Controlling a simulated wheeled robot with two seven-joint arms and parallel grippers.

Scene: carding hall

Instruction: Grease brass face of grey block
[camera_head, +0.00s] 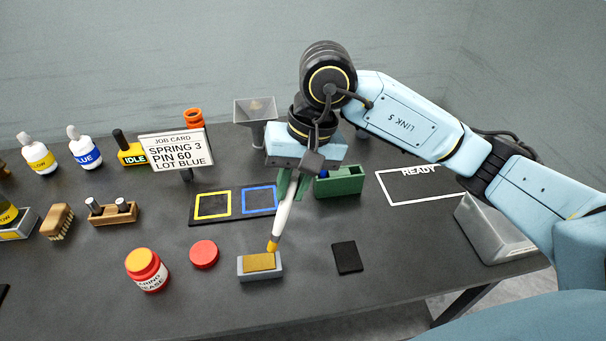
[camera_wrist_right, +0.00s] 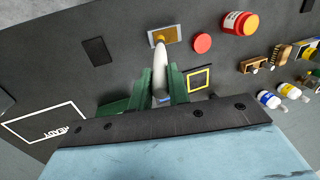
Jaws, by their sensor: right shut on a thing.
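The grey block (camera_head: 260,276) lies near the table's front edge, its brass face (camera_head: 259,262) upward; the brass face also shows in the right wrist view (camera_wrist_right: 168,34). My right gripper (camera_head: 292,187) is shut on a white brush (camera_head: 282,218) with a yellow tip (camera_head: 272,246). The brush slants down, its tip at the back right part of the brass face; I cannot tell whether it touches. A red-and-white grease jar (camera_head: 148,270) with a yellow top surface stands left of the block. A red disc (camera_head: 204,254), perhaps its lid, lies between them. My left gripper is not in view.
A black pad (camera_head: 347,257) lies right of the block. Behind are a mat with yellow and blue squares (camera_head: 197,220), a green box (camera_head: 340,184) and a job card (camera_head: 176,151). Bottles and a wooden brush (camera_head: 57,222) stand left. The READY outline (camera_head: 420,201) is empty.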

